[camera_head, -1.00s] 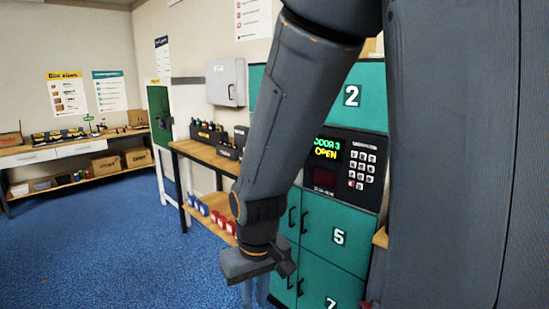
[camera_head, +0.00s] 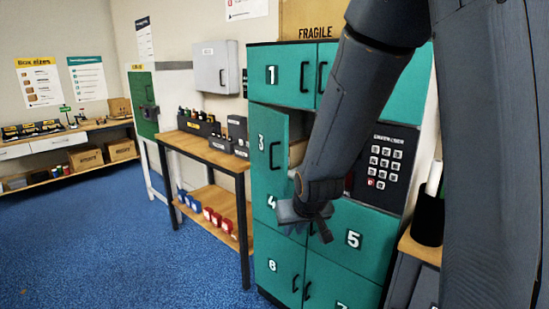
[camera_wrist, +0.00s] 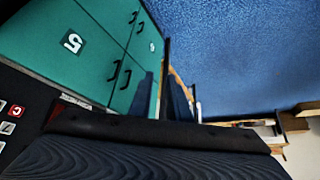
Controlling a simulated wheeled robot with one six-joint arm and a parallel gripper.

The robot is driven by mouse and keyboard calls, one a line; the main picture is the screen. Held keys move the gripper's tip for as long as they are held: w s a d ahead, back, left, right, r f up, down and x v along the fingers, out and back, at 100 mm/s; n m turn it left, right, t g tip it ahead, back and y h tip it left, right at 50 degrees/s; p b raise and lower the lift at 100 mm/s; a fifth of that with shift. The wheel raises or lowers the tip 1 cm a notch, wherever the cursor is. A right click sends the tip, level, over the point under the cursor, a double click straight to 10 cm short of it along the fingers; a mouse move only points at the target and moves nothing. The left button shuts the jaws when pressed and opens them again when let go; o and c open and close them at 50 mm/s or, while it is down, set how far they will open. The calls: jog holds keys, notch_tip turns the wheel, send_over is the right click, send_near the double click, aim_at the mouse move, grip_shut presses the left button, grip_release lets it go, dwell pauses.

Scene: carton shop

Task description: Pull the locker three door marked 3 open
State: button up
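The teal locker door marked 3 (camera_head: 263,172) is on the left of the locker block in the head view, with a dark vertical handle near its right edge. It stands ajar; a gap at its right edge shows a pale tan thing (camera_head: 298,151) inside. My gripper (camera_head: 306,222) is below and right of that door, in front of the doors marked 4 and 5, apart from the handle. The wrist view shows door 5 (camera_wrist: 92,62) and dark gripper parts along the bottom; door 3 is not visible there.
A keypad panel (camera_head: 383,165) sits right of door 3, its screen hidden by my arm. A wooden workbench (camera_head: 205,150) with bins stands close on the left of the lockers. A carton marked FRAGILE (camera_head: 312,18) is on top. Blue floor (camera_head: 110,240) is free at the left.

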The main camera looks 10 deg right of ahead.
jog(key=w+r+t, duration=0.4)
jog(key=w+t, duration=0.2)
jog(key=w, duration=1)
jog(key=t+b, duration=0.1)
jog(key=t, duration=0.4)
send_near(271, 165)
notch_tip(271, 165, up, 3)
jog(key=w, duration=0.3)
jog(key=shift+y, duration=0.3)
jog(key=w+p, duration=0.2)
jog(key=w, duration=0.5)
jog(key=shift+w+d+r, duration=0.1)
jog(key=shift+w+r, duration=0.05)
jog(key=shift+w, duration=0.2)
grip_shut()
